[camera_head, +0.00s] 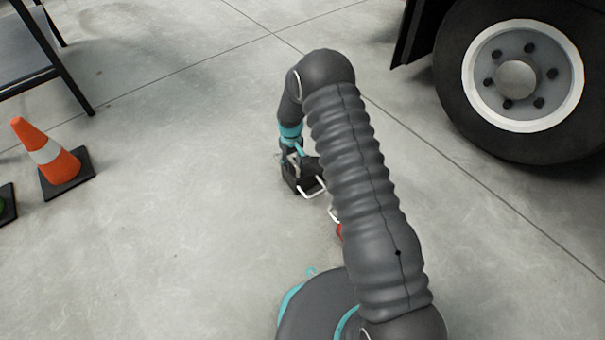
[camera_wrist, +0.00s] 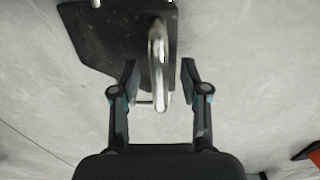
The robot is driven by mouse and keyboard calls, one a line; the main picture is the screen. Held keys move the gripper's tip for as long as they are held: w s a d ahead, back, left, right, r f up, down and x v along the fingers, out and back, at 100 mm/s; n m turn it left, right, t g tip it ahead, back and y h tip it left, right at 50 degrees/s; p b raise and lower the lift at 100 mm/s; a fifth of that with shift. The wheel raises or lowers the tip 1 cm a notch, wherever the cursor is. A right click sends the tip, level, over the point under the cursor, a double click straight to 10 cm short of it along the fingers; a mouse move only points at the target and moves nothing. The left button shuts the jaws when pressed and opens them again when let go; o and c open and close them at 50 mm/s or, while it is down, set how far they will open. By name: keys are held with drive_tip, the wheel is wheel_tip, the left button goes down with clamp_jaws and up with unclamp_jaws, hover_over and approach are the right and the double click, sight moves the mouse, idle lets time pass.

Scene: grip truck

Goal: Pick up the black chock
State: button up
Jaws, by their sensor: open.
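The black chock (camera_head: 308,173) lies on the concrete floor under my gripper (camera_head: 293,160), partly covered by it and by my arm. A pale metal handle (camera_head: 312,191) sticks out from the chock on its near side. In the wrist view the black chock (camera_wrist: 105,35) fills the upper middle, cut off by the top edge. Its silver handle (camera_wrist: 157,60) stands out toward the camera. My gripper (camera_wrist: 160,76) is open, with one finger on each side of the handle. Gaps show on both sides, and the fingers do not appear to touch it.
A truck wheel (camera_head: 515,75) stands at the upper right. An orange and white cone (camera_head: 45,155) stands at the left, below a dark metal frame (camera_head: 65,65). A red thing (camera_head: 341,231) is mostly hidden behind my arm. The floor left of the chock is clear.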

clamp_jaws()
drive_tip(key=shift+r, duration=0.15)
idle(0.4)
